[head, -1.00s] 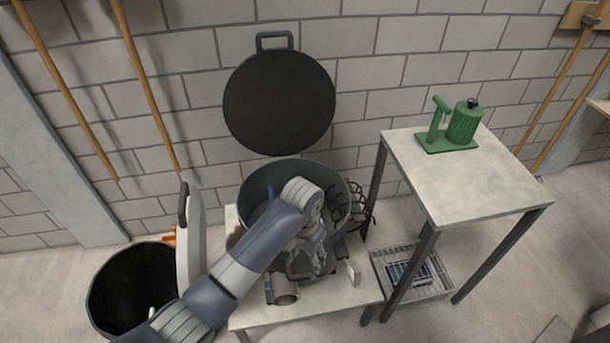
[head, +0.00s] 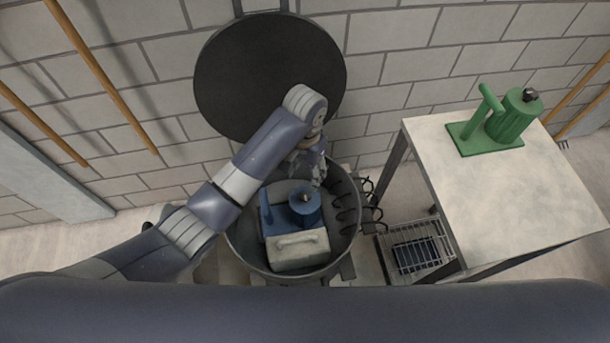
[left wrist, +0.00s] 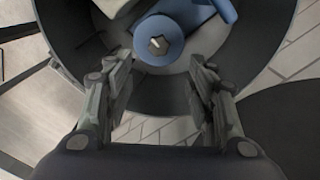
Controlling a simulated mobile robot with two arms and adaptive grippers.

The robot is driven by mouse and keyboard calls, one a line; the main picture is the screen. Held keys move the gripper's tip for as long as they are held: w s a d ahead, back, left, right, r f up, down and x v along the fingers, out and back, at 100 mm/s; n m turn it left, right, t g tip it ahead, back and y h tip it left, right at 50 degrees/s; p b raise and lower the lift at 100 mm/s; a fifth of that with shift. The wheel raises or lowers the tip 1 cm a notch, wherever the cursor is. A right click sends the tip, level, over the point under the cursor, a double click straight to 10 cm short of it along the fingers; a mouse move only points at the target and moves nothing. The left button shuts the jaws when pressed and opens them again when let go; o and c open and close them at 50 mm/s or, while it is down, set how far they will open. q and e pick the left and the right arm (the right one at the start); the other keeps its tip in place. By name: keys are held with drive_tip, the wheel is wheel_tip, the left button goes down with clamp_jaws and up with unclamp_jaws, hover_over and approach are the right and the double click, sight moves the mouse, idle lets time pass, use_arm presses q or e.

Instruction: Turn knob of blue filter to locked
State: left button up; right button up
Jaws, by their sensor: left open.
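The blue filter (head: 303,207) stands inside the dark round drum (head: 353,228), beside a pale block with a handle (head: 297,249). Its small dark knob (head: 306,197) is on top of the round canister; the left wrist view shows it as a hexagonal knob (left wrist: 158,45) with a light mark. I cannot tell whether the mark stands at locked. My left gripper (head: 314,176) is over the far part of the drum, just behind the filter. In the left wrist view its fingers (left wrist: 163,65) are spread and empty, with the knob ahead between their tips, apart from them.
The drum's black round lid (head: 270,75) is raised against the brick wall. A green filter (head: 510,118) stands on the table (head: 530,190) at right. Dark wire hooks (head: 372,190) stick out at the drum's right side. A wire rack (head: 415,250) is below the table.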

sight(305, 195)
use_arm(q)
drive_tip(key=f, duration=0.4)
drive_tip(key=shift+s, duration=0.4)
drive_tip(key=f, duration=0.5)
drive_tip(key=shift+w+f+b, duration=0.2)
drive_tip(key=shift+f+b, duration=0.05)
drive_tip(key=shift+b, duration=0.05)
drive_tip(key=shift+f, duration=0.4)
drive_tip(key=c, duration=1.1)
use_arm(e)
drive_tip(key=shift+s+f, duration=0.3)
drive_tip(key=shift+s, duration=0.65)
